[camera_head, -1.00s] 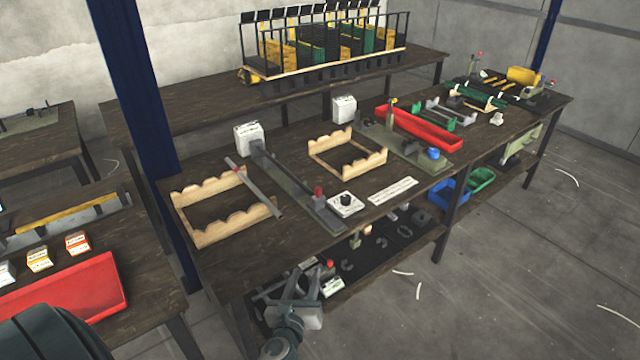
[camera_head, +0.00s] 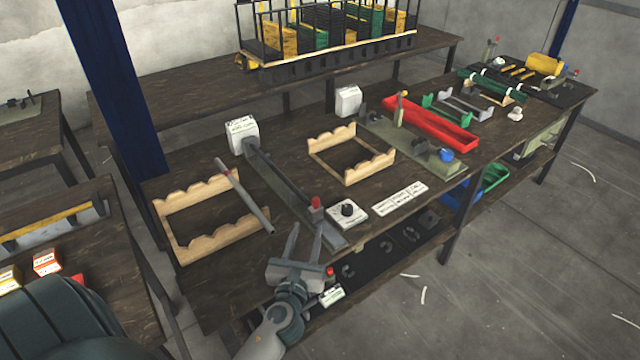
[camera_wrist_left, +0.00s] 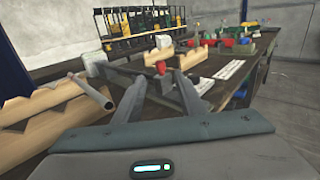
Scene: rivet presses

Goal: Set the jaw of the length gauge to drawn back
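The length gauge appears to be the long grey rail (camera_head: 280,187) lying on the dark workbench. A red knob (camera_head: 315,203) stands near the rail's front end and also shows in the left wrist view (camera_wrist_left: 161,67); I take it to belong to the jaw, whose exact setting I cannot read. My left gripper (camera_head: 306,228) is open and empty at the bench's front edge, just in front of the red knob. In the left wrist view its two fingers (camera_wrist_left: 160,95) are spread, with the knob between and beyond them. My right gripper is not in view.
A wooden cradle (camera_head: 187,250) with a grey tube (camera_head: 245,198) across it lies left of the rail. A white box with a black knob (camera_head: 347,211) sits right of it. A second wooden cradle (camera_head: 378,170) and white label cards (camera_head: 400,198) are further right.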

